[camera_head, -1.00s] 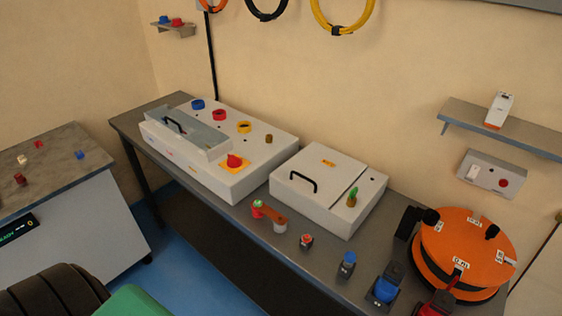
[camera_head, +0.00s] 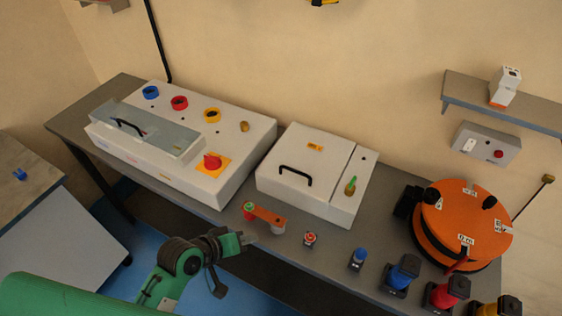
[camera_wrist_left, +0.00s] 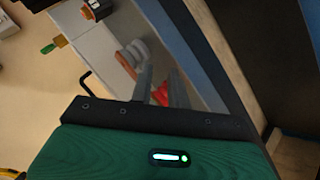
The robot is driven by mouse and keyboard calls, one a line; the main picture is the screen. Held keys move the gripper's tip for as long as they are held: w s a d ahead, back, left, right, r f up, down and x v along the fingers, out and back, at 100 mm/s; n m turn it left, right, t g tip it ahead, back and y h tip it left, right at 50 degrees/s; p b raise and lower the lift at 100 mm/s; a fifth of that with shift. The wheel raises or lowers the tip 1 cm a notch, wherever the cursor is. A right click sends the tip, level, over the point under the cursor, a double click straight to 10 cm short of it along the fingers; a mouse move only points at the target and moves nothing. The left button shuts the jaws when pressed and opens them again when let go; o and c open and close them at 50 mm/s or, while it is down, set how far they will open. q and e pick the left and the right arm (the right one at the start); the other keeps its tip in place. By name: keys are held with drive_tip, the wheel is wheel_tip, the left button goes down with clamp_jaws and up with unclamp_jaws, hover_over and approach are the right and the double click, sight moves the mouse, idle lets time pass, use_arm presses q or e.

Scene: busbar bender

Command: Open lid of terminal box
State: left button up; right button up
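A white box with a pale lid (camera_head: 305,163) stands on the grey bench, right of centre in the head view. The lid is down, with a black handle (camera_head: 295,174) on it and a green-and-brass fitting (camera_head: 350,186) beside it. A larger white box (camera_head: 240,140) to its left has a grey lid (camera_head: 150,135), also down, with a black handle. I cannot tell by label which is the terminal box. My left gripper (camera_head: 246,238) is at the bench's front edge, below the smaller box, touching neither. In the left wrist view its two fingers (camera_wrist_left: 160,85) are apart and empty. My right gripper is not in view.
An orange bar with a white end (camera_head: 268,216) lies just in front of the smaller box, near my left gripper. Several small red and blue items (camera_head: 402,272) line the front edge to the right. An orange reel (camera_head: 466,225) stands at the right end.

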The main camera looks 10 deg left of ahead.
sight(295, 172)
use_arm(q)
drive_tip(key=w+r+n+t+h, duration=0.1)
drive_tip(key=w+r+n, duration=0.1)
drive_tip(key=r, duration=0.1)
drive_tip(key=w+d+r+n+t+h, duration=0.1)
drive_tip(key=w+r+n, duration=0.1)
drive_tip(key=w+r, duration=0.1)
drive_tip(key=w+r+n+t+h, duration=0.2)
drive_tip(key=w+r, duration=0.1)
drive_tip(key=shift+d+r+n, duration=0.15)
drive_tip(key=shift+n, duration=0.45)
drive_tip(key=p+x, duration=0.1)
drive_tip(key=x, duration=0.3)
drive_tip(key=p+x, duration=0.1)
drive_tip(key=x, duration=0.3)
drive_tip(key=r+p+x, duration=0.1)
drive_tip(key=x, duration=0.3)
drive_tip(key=shift+w+d, duration=0.15)
drive_tip(key=shift+w, duration=0.2)
drive_tip(key=shift+w+d+f+p, duration=0.3)
drive_tip(key=shift+w+d, duration=0.1)
drive_tip(key=shift+w, duration=0.05)
drive_tip(key=shift+c, duration=0.5)
clamp_jaws()
